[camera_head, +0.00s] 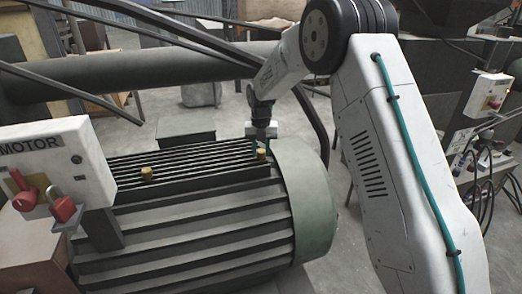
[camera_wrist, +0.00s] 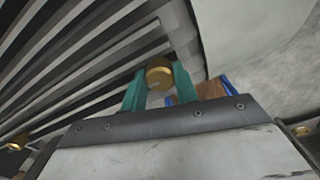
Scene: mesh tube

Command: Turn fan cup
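The green-grey ribbed motor (camera_head: 190,225) lies across the middle of the head view, with a rounded end cover (camera_head: 307,200) at its right. A small brass cup (camera_head: 261,154) stands on top beside this cover; I take it as the fan cup. A second brass cup (camera_head: 147,174) stands further left. My gripper (camera_head: 260,146) points down at the right-hand cup. In the wrist view, that cup (camera_wrist: 159,75) sits between the teal fingertips of my gripper (camera_wrist: 160,85), one on each side. I cannot tell whether they touch it.
A control box marked MOTOR (camera_head: 55,165), with a red handle and a red padlock, stands front left. A thick pipe (camera_head: 140,70) and dark bars run behind the motor. A cabinet with cables (camera_head: 487,150) stands at the right.

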